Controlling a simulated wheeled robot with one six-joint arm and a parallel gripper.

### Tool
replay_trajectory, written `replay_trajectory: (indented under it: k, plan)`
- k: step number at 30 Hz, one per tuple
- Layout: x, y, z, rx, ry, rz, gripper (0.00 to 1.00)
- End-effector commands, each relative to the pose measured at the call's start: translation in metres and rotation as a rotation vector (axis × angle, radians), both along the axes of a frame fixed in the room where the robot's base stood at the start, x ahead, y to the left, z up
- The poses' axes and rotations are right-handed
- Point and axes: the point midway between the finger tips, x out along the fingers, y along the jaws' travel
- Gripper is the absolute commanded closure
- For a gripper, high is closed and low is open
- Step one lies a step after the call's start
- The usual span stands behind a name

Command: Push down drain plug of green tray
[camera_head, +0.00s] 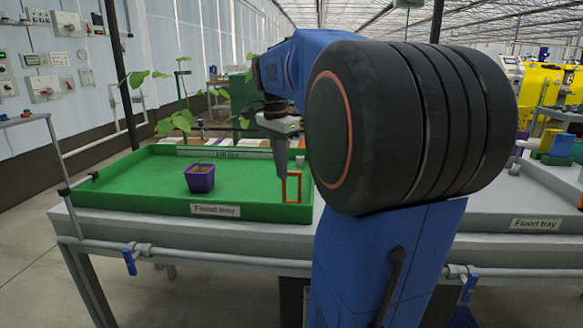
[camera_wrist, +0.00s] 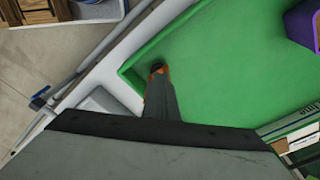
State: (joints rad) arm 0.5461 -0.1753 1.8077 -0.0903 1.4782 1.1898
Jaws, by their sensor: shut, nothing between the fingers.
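The green tray (camera_head: 120,200) lies on a grey bench, labelled "Flood tray" on its front wall; it also fills much of the wrist view (camera_wrist: 220,85). An orange rectangular frame (camera_head: 299,188) stands at the tray's right end, near the front corner. My gripper (camera_head: 282,174) points down inside the tray, shut and empty, its tip beside or in front of the orange frame. In the wrist view the fingertips (camera_wrist: 159,78) overlap an orange part (camera_wrist: 153,70) with a dark spot near the tray corner. Whether they touch is unclear, and a distinct plug is mostly hidden.
A purple pot (camera_head: 200,178) stands in the tray, left of my gripper. Tall leafy plants (camera_head: 180,120) rise behind. A second grey tray (camera_head: 490,205) is at the right. My arm hides the middle. The green floor between pot and gripper is clear.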

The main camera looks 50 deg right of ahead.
Motion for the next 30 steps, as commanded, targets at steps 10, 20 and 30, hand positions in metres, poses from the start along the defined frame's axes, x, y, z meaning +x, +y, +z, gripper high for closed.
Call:
replay_trajectory:
  k: [10, 20, 30]
  plan:
    - [0.002, 0.005, 0.057, -0.004, -0.003, 0.000, 1.00]
    - [0.004, 0.012, 0.123, 0.000, -0.002, 0.001, 1.00]
    - [0.005, 0.016, 0.164, 0.002, 0.002, 0.001, 1.00]
